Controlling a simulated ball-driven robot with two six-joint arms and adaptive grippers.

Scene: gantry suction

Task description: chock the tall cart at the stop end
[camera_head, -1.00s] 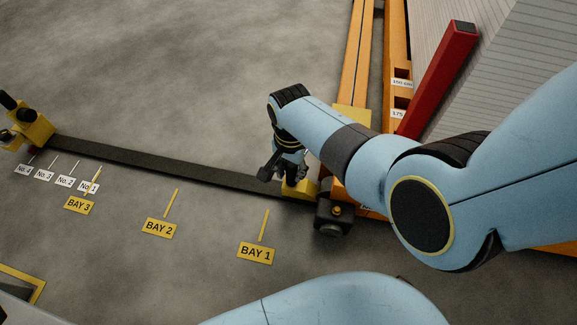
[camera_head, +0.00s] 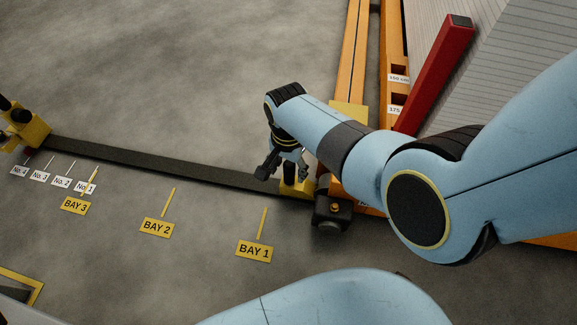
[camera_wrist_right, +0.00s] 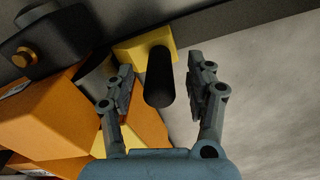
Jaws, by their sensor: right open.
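A yellow block (camera_head: 297,188) with a dark upright post stands at the right end of the dark floor rail (camera_head: 170,165). In the right wrist view the yellow block (camera_wrist_right: 133,50) and its black cylindrical post (camera_wrist_right: 159,78) show near the jaws. My right gripper (camera_head: 284,170) is open above it; in the wrist view its fingers (camera_wrist_right: 161,88) lie on either side of the post, with gaps visible. An orange frame (camera_head: 398,45) with a dark wheel-like unit (camera_head: 331,212) stands beside the block. My arm partly hides the frame. My left gripper does not show.
A yellow stop (camera_head: 30,130) with black cylinders stands at the rail's left end. Floor labels BAY 1 (camera_head: 254,250), BAY 2 (camera_head: 156,228) and BAY 3 (camera_head: 74,205) lie along the rail. A red post (camera_head: 435,72) rises at the right.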

